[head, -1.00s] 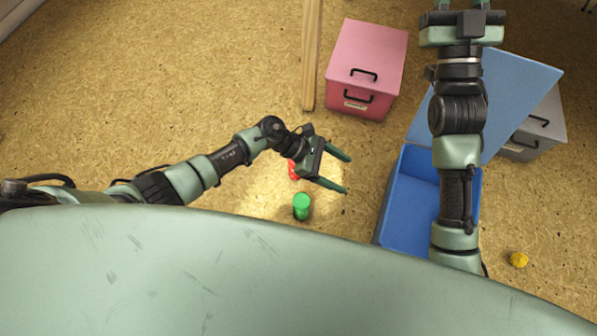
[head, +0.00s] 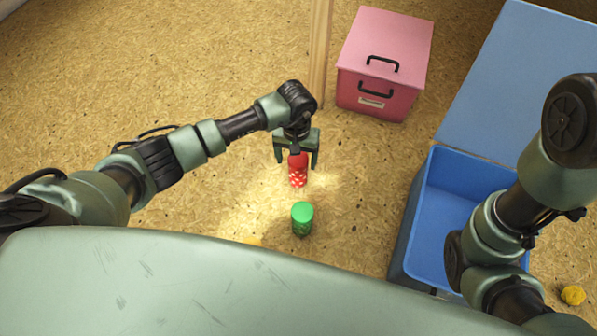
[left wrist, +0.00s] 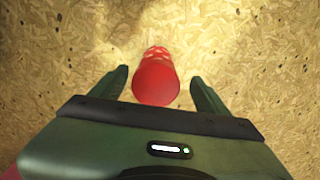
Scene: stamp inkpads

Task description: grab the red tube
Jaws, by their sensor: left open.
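The red tube (head: 298,170) stands on the floor, with a plain red top and white marks on its side. My left gripper (head: 297,160) is open, its fingers pointing down with one on each side of the tube in the head view. In the left wrist view the red tube (left wrist: 156,80) lies between the two open fingers of the left gripper (left wrist: 160,82), with a gap on each side. My right arm shows at the right of the head view, but its gripper is out of the picture.
A green tube (head: 302,218) stands close in front of the red one. An open blue box (head: 407,235) is to the right. A pink box (head: 385,55) and a wooden post (head: 319,50) are behind. A yellow object (head: 573,295) lies far right.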

